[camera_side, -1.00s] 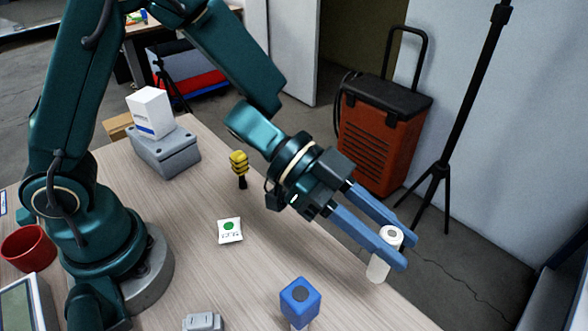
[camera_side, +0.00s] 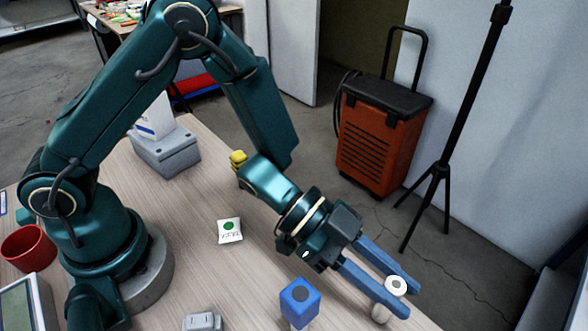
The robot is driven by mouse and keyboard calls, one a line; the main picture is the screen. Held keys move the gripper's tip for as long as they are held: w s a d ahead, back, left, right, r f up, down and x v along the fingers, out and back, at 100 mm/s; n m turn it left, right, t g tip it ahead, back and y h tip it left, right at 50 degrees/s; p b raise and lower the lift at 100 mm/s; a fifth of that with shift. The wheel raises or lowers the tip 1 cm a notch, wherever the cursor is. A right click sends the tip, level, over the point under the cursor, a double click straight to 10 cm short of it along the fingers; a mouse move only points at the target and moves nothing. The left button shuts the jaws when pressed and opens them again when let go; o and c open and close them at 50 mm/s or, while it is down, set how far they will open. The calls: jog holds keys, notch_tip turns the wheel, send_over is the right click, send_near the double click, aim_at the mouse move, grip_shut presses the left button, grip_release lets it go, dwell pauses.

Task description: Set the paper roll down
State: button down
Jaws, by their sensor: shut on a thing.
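The paper roll (camera_side: 396,286) is a small white upright cylinder with a grey hole in its top, at the lower right in the side view. My gripper (camera_side: 400,295) has its two blue fingers shut around the roll, one on each side.
A blue cube-topped object (camera_side: 299,301) stands left of the roll. A white packet with a green dot (camera_side: 230,230), a grey box (camera_side: 165,152), a yellow-topped object (camera_side: 238,158), a red cup (camera_side: 27,249) and a small grey part (camera_side: 203,321) are also on the table.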

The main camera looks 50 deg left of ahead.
jog(key=shift+f, duration=0.15)
jog(key=c, duration=0.6)
grip_release()
jog(key=shift+c, duration=0.2)
